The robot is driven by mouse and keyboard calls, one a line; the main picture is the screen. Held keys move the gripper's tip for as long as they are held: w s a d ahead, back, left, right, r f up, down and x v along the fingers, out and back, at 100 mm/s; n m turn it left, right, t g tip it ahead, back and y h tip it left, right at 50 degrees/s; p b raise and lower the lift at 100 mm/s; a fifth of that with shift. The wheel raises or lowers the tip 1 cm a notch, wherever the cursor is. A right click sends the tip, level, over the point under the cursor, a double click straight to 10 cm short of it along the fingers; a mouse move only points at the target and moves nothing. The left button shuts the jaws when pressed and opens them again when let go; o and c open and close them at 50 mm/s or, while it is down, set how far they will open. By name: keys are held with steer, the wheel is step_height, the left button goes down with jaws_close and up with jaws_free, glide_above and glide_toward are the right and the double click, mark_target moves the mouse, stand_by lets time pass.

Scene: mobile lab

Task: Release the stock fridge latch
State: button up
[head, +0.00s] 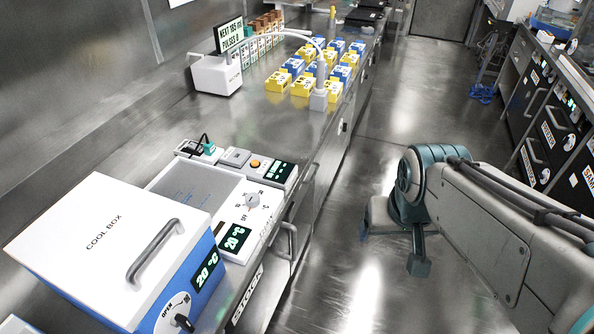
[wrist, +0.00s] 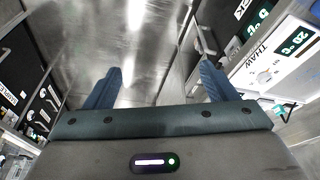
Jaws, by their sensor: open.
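A white and blue cool box (head: 112,238) stands at the lower left in the head view. Its lid is down, with a grey handle (head: 155,250) on top. A dark knob (head: 185,322) sits on a round dial marked OPEN on its front. My gripper (wrist: 160,85) is open and empty in the wrist view, its two blue fingers wide apart over the floor. In the head view it hangs above the aisle, right of the bench and apart from it.
A thaw plate unit (head: 237,237) with a dial and 20 °C display lies beside the cool box. Further back are a display stand (head: 217,73) and yellow and blue blocks (head: 303,86). Dark drawers (head: 555,130) line the right.

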steer(key=w+d+f+n+t+b, duration=0.1)
steer(key=w+f+n+t+b, duration=0.15)
steer(key=w+f+b, duration=0.45)
steer(key=w+d+f+n+t+y+b, duration=0.1)
steer(key=w+f+t+b, duration=0.15)
steer(key=w, duration=0.95)
steer(key=w+d+f+n+t+b, duration=0.1)
steer(key=w+f+n+t+b, duration=0.1)
steer(key=w+f+t+b, duration=0.5)
steer(key=n+g+y+b, duration=0.9)
steer(key=y+b, duration=0.4)
steer(key=y, duration=0.3)
glide_toward(292, 208)
steer(key=shift+m, duration=0.25)
steer(key=shift+b+x, duration=1.9)
steer(key=shift+x, duration=2.8)
steer(key=shift+c, duration=0.4)
steer(key=shift+f, duration=0.1)
steer(key=c, duration=0.9)
